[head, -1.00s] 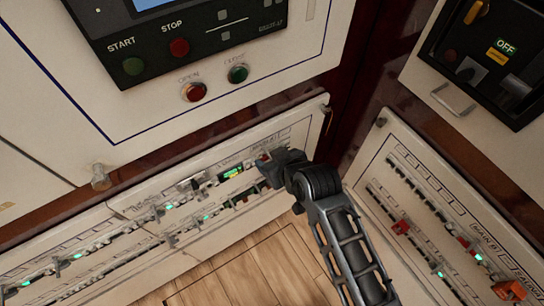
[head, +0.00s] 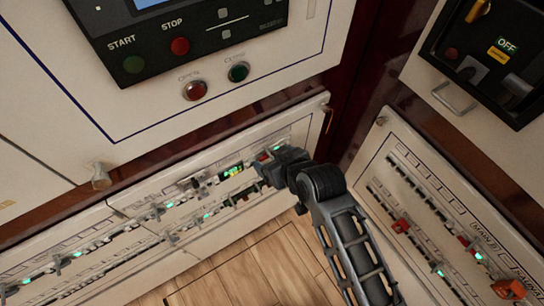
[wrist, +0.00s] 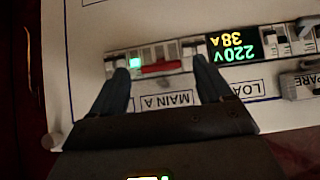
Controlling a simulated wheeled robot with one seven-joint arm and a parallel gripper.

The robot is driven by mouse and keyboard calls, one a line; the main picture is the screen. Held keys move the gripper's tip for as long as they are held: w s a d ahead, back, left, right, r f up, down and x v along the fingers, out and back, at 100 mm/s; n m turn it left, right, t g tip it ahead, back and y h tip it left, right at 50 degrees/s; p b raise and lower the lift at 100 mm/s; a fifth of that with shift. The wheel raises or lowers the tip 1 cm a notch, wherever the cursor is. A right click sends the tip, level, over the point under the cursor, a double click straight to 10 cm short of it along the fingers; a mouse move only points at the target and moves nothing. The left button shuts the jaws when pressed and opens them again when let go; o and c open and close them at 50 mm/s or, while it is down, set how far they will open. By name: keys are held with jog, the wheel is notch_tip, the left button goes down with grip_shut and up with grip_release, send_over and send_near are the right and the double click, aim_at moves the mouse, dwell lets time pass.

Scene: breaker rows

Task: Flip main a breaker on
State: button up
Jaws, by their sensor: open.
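The main A breaker (wrist: 172,68) has a red toggle and a lit green lamp (wrist: 135,63) beside it, above the upside-down label "MAIN A" (wrist: 173,99) in the wrist view. In the head view its red part (head: 264,156) shows at the right end of the lower panel's top row, partly hidden by my gripper. My gripper (wrist: 161,65) is open and holds nothing. Its two fingers stand on either side of the red toggle, in front of the strip. I cannot tell whether a finger touches it.
A lit 220V 38A display (wrist: 236,47) is beside the breaker, with more breakers beyond. A second panel (head: 440,215) with red toggles, including main B, stands to the right. START and STOP buttons (head: 179,46) are above. Wooden floor (head: 255,270) lies below.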

jog(key=v, duration=0.6)
jog(key=shift+s+r, duration=0.2)
jog(key=shift+d, duration=0.2)
jog(key=s+d+r+m+t+h, duration=0.2)
jog(key=s+d+t+h, duration=0.15)
jog(key=s+d, duration=1.4)
jog(key=s+d+r+m+t+h, duration=0.2)
jog(key=s+r+m+t, duration=0.1)
jog(key=s+r, duration=1.1)
jog(key=shift+s+r+m, duration=0.15)
jog(key=shift+s+m, duration=0.45)
jog(key=shift+m, duration=0.3)
